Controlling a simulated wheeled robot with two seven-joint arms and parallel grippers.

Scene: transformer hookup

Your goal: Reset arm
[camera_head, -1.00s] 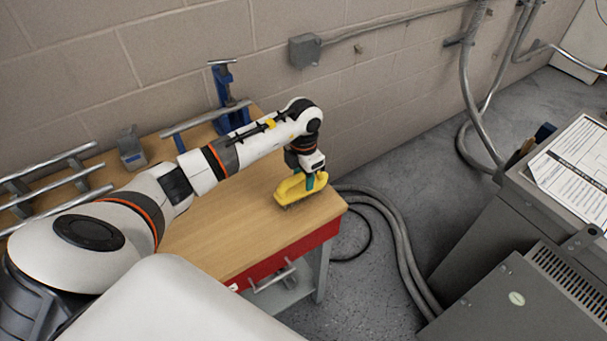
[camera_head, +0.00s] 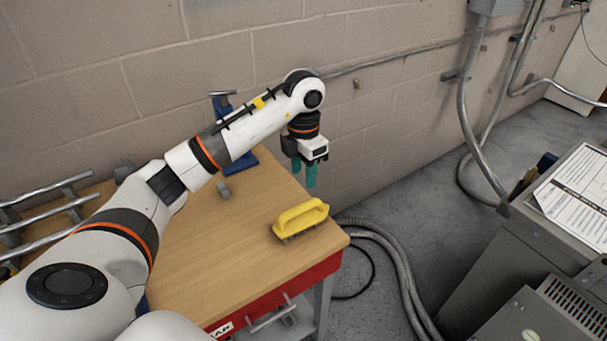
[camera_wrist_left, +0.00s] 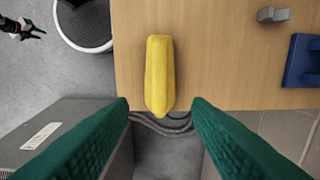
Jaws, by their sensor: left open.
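My left gripper (camera_head: 306,181) hangs above and behind the workbench's right end in the head view, with its two teal fingers pointing down. It is open and empty. In the left wrist view the fingers (camera_wrist_left: 160,118) stand wide apart with nothing between them. A yellow-handled brush (camera_head: 301,218) lies on the wooden bench top (camera_head: 225,255) near its right corner, apart from the fingers. The brush also shows in the left wrist view (camera_wrist_left: 159,75), beyond the fingertips.
A blue clamp (camera_head: 240,161) and a small grey block (camera_head: 223,190) are at the bench's back. Metal pipes (camera_head: 50,215) lie at the left. Grey cables (camera_head: 395,262) run on the floor beside the bench. A grey cabinet (camera_head: 510,255) with a paper sheet stands at the right.

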